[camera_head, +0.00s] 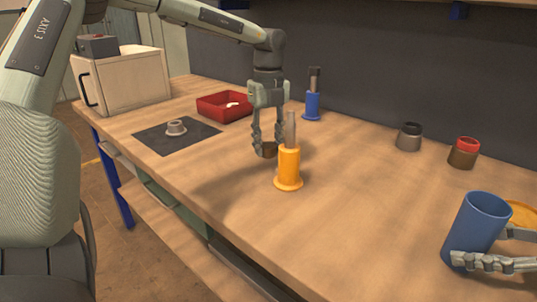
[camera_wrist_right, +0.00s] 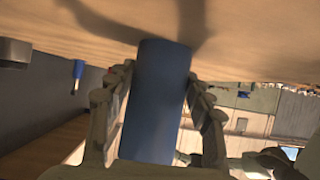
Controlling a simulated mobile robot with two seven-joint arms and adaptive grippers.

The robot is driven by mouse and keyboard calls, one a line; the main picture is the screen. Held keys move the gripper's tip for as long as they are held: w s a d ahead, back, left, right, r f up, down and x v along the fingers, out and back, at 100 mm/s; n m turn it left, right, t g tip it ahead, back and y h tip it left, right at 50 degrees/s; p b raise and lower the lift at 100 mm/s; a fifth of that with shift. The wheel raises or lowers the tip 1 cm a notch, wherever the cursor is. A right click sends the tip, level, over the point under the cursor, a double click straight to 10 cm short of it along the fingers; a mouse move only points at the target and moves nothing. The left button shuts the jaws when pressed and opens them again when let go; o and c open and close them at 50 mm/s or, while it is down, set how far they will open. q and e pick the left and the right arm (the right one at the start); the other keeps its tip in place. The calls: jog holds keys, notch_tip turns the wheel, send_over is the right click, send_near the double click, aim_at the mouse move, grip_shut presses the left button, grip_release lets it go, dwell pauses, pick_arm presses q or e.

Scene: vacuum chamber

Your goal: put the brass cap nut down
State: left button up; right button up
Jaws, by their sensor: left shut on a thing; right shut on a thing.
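My left gripper (camera_head: 266,141) points down over the middle of the workbench, shut on a small brown-brass piece, the brass cap nut (camera_head: 267,151). The nut shows only partly between the fingertips, just behind and left of the orange stand. I cannot tell whether it touches the bench. My right gripper (camera_head: 487,258) is at the lower right, shut on a blue cylinder (camera_head: 477,226). The cylinder looks tilted in the head view. In the right wrist view the blue cylinder (camera_wrist_right: 157,100) sits between both fingers.
An orange stand (camera_head: 289,168) with a grey rod is close to the left gripper. A dark mat (camera_head: 153,143) carries a grey flanged part (camera_head: 176,127). Behind are a red tray (camera_head: 215,112), a blue stand (camera_head: 312,104) and two short jars (camera_head: 409,137), (camera_head: 463,153). The bench front is clear.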

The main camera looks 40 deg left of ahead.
aim_at(269, 145)
pick_arm(q)
notch_tip(269, 145, up, 6)
jog(key=shift+r, duration=0.25)
jog(key=shift+r, duration=0.1)
dwell(0.4)
notch_tip(269, 145, down, 10)
dwell(0.7)
jog(key=shift+f, duration=0.2)
jog(key=o, duration=1)
jog(key=shift+c, duration=0.2)
jog(key=shift+r, duration=0.15)
